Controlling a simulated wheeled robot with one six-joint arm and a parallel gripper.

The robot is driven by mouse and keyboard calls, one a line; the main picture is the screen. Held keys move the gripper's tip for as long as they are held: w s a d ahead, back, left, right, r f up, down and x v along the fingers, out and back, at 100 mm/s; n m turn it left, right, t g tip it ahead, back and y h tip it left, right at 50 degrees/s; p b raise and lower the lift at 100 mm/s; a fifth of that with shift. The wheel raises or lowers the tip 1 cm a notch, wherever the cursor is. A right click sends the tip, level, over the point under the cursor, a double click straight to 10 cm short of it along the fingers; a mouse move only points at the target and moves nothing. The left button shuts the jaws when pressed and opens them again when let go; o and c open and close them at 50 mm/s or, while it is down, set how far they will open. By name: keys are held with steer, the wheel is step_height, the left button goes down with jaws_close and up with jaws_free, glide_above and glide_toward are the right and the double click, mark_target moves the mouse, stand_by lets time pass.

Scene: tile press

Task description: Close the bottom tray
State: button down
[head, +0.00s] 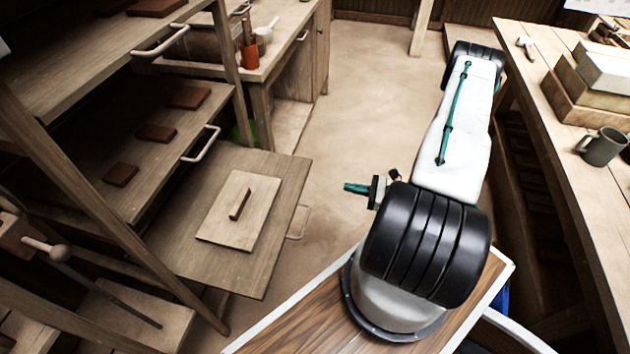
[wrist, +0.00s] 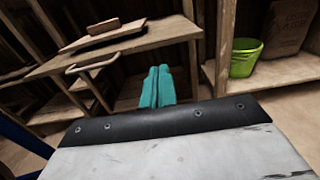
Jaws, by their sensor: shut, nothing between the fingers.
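The bottom tray (head: 262,272) is a wooden board pulled well out of the rack on the left. It bears a pale square slab (head: 222,226) with a dark bar on top. A pale loop handle (head: 298,222) is on its front edge. In the wrist view the tray (wrist: 150,43) lies ahead, with its handle (wrist: 92,65) to the left of the fingers. My gripper (head: 355,188) has teal fingers, shut and empty. It is to the right of the tray, apart from the handle. The fingers also show in the wrist view (wrist: 157,87).
A middle tray (head: 165,177) with several dark tiles and an upper tray (head: 60,75) sit above in the rack. A slanted wooden post (head: 120,212) stands in front. A workbench (head: 555,130) runs along the right. Bare floor (head: 345,110) lies between. A green bucket (wrist: 244,58) stands beyond.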

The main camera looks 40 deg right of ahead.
steer(key=x, duration=1.2)
steer(key=shift+w+a, duration=0.15)
steer(key=shift+w, duration=0.15)
steer(key=shift+w, duration=0.1)
